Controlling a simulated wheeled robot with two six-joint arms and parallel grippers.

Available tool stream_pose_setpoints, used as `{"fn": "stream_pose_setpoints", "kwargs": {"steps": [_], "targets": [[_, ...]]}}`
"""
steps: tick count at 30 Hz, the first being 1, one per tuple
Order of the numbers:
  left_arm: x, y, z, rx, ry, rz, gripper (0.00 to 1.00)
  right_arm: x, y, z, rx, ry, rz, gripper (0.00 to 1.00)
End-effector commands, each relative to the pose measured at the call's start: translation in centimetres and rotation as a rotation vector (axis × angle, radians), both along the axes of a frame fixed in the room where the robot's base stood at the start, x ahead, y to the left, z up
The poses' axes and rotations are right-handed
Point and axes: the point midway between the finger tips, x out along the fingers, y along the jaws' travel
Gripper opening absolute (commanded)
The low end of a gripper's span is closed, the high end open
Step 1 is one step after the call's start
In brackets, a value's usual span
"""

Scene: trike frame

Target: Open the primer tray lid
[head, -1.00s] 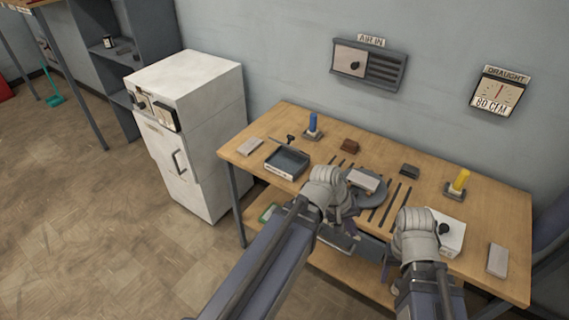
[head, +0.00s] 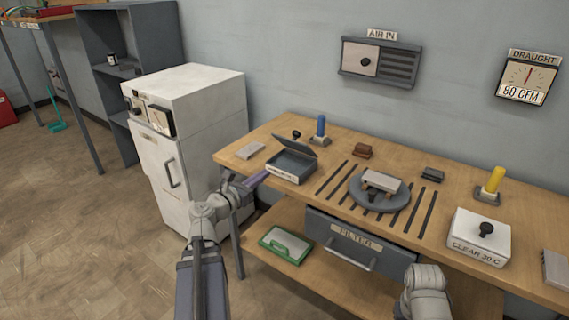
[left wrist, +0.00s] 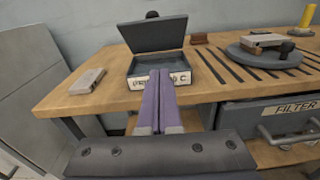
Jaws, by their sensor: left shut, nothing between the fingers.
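In the left wrist view the raised lid (left wrist: 155,34) is above the open tray (left wrist: 135,69). My left gripper (head: 262,178) is at the bench's left front edge, just before the tray. Its purple fingers (left wrist: 159,74) are shut and empty, and cover part of the label. Whether they touch the tray is unclear. My right wrist shows at the lower right; its fingers are hidden.
A round grey turntable (head: 378,204) bears a pale block. A white box (head: 478,240) with a black knob is at the right. A filter drawer (head: 358,240) hangs below the bench. A pale block (head: 250,150) lies left of the tray. A white cabinet (head: 205,120) stands left.

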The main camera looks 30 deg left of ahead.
Motion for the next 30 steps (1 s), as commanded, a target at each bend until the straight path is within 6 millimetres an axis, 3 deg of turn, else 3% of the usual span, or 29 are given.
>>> {"fn": "stream_pose_setpoints", "kwargs": {"steps": [5,10,24,30], "targets": [[-0.3,0.8,0.1,-0.033,-0.013,0.021,0.00,0.0,0.0,-0.3,0.000,0.000,0.000,0.53],[1.0,0.7,0.1,-0.031,-0.012,0.018,0.00,0.0,0.0,-0.3,0.000,0.000,0.000,0.53],[10.2,0.0,-0.2,-0.029,-0.011,0.015,0.00,0.0,0.0,-0.5,0.000,0.000,0.000,0.53],[11.9,-0.2,2.0,-0.028,-0.010,0.017,0.00,0.0,0.0,1.8,0.000,0.000,0.000,0.53]]}}
